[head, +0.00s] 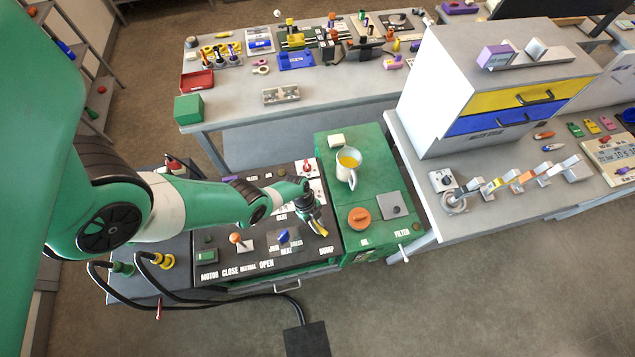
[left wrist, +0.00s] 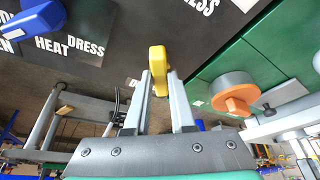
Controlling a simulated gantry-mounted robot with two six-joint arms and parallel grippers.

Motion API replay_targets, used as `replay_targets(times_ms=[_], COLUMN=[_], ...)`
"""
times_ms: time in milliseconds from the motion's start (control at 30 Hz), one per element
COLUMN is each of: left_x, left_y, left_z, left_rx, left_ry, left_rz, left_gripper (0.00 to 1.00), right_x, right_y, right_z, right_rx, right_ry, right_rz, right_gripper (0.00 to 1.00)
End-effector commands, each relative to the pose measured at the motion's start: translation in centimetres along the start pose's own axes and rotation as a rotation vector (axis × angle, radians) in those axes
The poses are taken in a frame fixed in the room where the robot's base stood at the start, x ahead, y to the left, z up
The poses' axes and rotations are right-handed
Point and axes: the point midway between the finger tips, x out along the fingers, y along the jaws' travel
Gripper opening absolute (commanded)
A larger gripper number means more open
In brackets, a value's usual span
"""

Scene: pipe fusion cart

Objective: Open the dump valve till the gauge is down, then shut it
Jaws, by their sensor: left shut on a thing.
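The yellow dump valve lever (head: 322,228) is at the right end of the dark control panel (head: 222,268), above the DUMP label. My left gripper (head: 317,222) reaches over the panel and is shut on this lever. In the left wrist view the yellow lever (left wrist: 158,70) sits between the two fingertips (left wrist: 160,80). The valve body under it is mostly hidden. I cannot make out a gauge face or its reading; my arm covers part of the panel. My right gripper is in neither view.
A blue selector (head: 284,237) and an orange-knobbed lever (head: 236,239) stand left of the valve. Right of it, the green cart top (head: 335,200) carries an orange cap (head: 359,217) and a cup (head: 348,167). Black hoses (head: 215,303) run along the front.

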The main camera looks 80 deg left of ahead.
Motion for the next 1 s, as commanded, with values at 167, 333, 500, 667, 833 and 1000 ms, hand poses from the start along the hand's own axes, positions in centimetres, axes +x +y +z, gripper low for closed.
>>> replay_targets(times_ms=[167, 333, 500, 667, 833, 1000], left_x=[0.1, 0.2, 0.2, 0.2, 0.1, 0.1], left_y=[-0.3, -0.4, -0.4, -0.4, -0.4, -0.4], left_z=[0.1, 0.1, 0.0, 0.0, 0.0, 0.0], left_rx=[0.150, 0.272, 0.366, 0.419, 0.446, 0.453], left_ry=[-0.001, -0.001, -0.002, -0.002, -0.002, -0.002], left_rz=[0.061, 0.112, 0.149, 0.171, 0.183, 0.185], left_gripper=[0.00, 0.00, 0.00, 0.00, 0.00, 0.00], right_x=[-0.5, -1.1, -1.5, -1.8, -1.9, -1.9], right_y=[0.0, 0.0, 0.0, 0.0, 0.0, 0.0], right_z=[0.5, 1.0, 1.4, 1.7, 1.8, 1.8], right_rx=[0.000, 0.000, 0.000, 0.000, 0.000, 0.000], right_ry=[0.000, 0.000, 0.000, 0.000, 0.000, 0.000], right_rz=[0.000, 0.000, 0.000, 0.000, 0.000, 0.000], right_gripper=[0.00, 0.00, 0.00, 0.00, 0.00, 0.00])
